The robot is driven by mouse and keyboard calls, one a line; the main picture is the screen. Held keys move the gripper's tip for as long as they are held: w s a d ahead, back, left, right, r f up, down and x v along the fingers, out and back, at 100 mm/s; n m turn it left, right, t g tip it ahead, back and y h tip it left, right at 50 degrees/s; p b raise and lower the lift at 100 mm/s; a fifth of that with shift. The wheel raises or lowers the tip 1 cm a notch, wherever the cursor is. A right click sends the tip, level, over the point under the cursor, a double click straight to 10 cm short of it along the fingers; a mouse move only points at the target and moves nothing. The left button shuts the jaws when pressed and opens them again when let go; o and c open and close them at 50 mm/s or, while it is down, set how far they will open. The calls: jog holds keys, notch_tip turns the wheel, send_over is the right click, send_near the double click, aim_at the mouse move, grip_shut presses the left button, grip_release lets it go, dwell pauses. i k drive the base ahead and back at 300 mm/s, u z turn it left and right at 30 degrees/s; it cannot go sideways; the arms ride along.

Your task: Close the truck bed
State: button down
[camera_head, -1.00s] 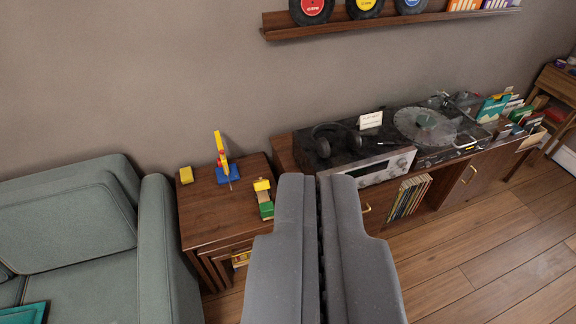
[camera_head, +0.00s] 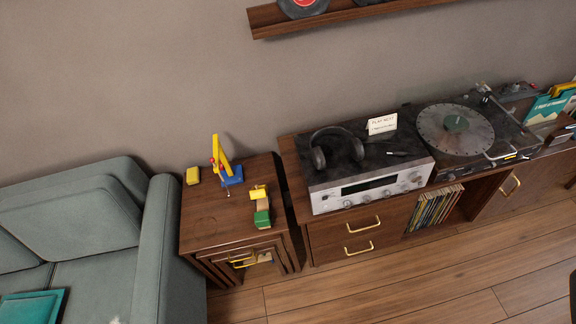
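A small toy truck (camera_head: 262,218), with a green part nearer me and a yellow part behind it, stands on the wooden side table (camera_head: 205,228). It is too small in the picture to tell which part is the bed or whether the bed is tilted. A toy with a blue base and a raised yellow arm (camera_head: 222,160) stands behind it on the left. My gripper is not in view now. Only a dark sliver shows at the right edge, and I cannot tell what it is.
A yellow block (camera_head: 192,176) lies at the table's back left. A green sofa (camera_head: 85,225) stands close on the left. On the right, a cabinet (camera_head: 335,236) carries a receiver (camera_head: 370,188), headphones (camera_head: 337,148) and a turntable (camera_head: 458,130). Wooden floor (camera_head: 400,288) is clear in front.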

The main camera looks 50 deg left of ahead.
aim_at(257, 192)
jog(key=u, duration=0.3)
jog(key=i, duration=0.95)
jog(key=u, duration=0.75)
